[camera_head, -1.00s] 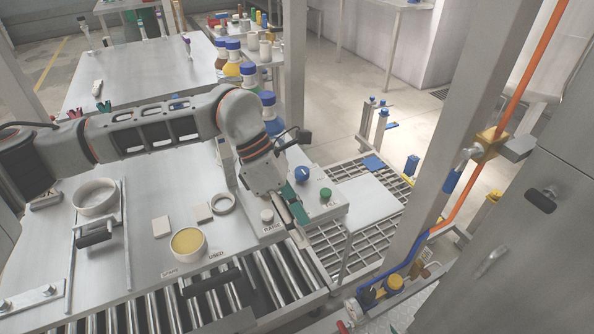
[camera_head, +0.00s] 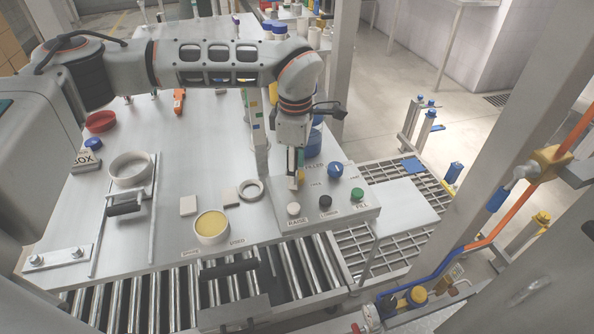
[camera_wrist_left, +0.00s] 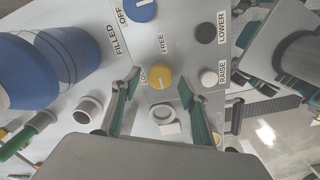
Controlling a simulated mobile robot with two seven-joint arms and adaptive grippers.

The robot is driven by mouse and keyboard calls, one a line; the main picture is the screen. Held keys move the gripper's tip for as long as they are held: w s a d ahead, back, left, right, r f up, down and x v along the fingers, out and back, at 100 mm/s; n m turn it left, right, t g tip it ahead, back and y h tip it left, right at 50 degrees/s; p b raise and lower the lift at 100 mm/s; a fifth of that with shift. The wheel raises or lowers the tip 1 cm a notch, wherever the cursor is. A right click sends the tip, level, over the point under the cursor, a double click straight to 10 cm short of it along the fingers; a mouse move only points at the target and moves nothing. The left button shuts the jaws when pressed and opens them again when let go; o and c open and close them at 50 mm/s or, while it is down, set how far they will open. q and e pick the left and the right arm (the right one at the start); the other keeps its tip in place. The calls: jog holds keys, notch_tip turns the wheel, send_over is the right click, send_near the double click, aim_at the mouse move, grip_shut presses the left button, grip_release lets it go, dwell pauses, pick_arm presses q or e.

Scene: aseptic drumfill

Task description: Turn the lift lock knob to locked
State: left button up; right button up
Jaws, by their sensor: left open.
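The yellow lift lock knob (camera_wrist_left: 160,75) shows in the left wrist view, with a FREE label above it and a partly hidden LOCK label at its left. I cannot tell clearly which label its pale pointer mark faces. My left gripper (camera_head: 296,178) is over the control panel (camera_head: 345,212) in the head view and hides the knob there. In the wrist view the open fingers of the left gripper (camera_wrist_left: 159,86) stand on either side of the knob, apart from each other. Whether they touch it is not clear. My right gripper is not in view.
The panel also carries a white RAISE button (camera_head: 293,209), a black LOWER button (camera_head: 325,200), a green FILL button (camera_head: 357,194) and a blue selector knob (camera_head: 335,169). A metal ring (camera_head: 251,190) and a yellow-filled cup (camera_head: 211,227) sit left of the panel.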

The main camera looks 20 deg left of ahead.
pick_arm(q)
jog(key=shift+f, duration=0.55)
jog(key=c, duration=1.1)
